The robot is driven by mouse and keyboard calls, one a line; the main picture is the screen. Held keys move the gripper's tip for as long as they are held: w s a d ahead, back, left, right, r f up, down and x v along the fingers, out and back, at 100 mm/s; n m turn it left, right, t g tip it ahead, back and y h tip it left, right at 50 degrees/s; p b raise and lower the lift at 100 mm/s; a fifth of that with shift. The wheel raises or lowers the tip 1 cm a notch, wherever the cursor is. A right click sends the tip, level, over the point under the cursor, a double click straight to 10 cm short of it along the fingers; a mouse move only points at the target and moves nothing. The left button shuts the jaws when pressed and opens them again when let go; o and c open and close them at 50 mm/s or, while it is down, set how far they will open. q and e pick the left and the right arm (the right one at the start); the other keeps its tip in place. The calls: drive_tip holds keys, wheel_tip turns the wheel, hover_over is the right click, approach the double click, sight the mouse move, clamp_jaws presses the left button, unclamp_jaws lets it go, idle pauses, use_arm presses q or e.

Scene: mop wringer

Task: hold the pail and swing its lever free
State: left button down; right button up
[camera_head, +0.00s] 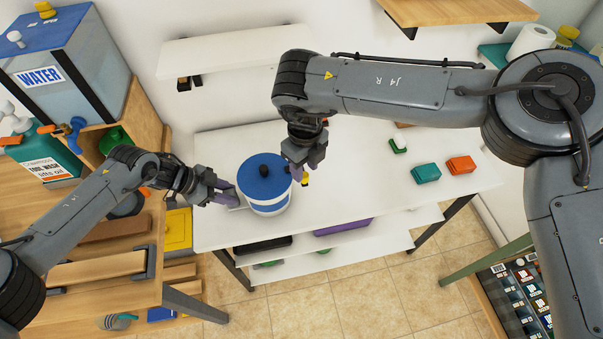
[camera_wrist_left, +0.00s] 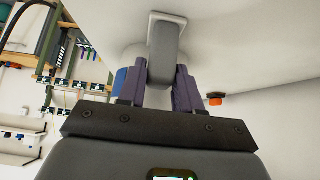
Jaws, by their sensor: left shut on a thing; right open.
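The pail (camera_head: 269,208) is white with a blue top (camera_head: 262,185) and a black knob, and stands upright on the white table. My left gripper (camera_head: 232,192) is at its left side. In the left wrist view my left gripper (camera_wrist_left: 159,88) has its purple fingers shut on a grey handle (camera_wrist_left: 166,45) that sticks out from a white plate. My right gripper (camera_head: 299,176) is open at the pail's right edge, pointing down. It hides part of that side, so I cannot make out the lever or tell whether the fingers touch it. A small yellow part (camera_head: 306,180) shows beside them.
A teal block (camera_head: 426,173), an orange block (camera_head: 461,165) and a small green item (camera_head: 398,146) lie on the white table (camera_head: 350,195) to the right. A wooden bench (camera_head: 95,255) with a blue water container (camera_head: 65,75) stands at the left. The table's front right is clear.

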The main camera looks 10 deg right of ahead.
drive_tip(key=shift+f, duration=1.1)
